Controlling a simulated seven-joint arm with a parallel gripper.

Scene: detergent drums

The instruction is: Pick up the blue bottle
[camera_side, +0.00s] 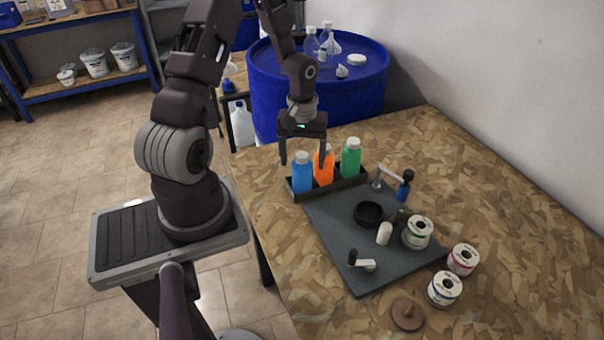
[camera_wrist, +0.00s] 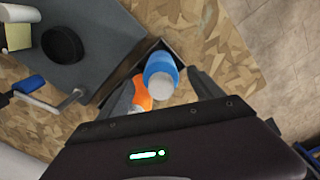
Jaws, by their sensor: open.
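The blue bottle (camera_side: 302,178) stands upright with a white cap at the left end of a dark tray (camera_side: 332,188). An orange bottle (camera_side: 326,168) is beside it, and a green bottle (camera_side: 351,162) stands at the right end. My gripper (camera_side: 303,163) is open and empty, pointing down over the blue bottle. Its fingers appear on either side of the cap, and the right finger overlaps the orange bottle. In the wrist view the blue bottle (camera_wrist: 160,67) lies between the fingers (camera_wrist: 163,80), with the orange bottle (camera_wrist: 141,92) close to the left finger. Contact is not visible.
Several wire spools (camera_side: 444,288) are at the mat's right. A blue drum (camera_side: 270,88) stands behind the table.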

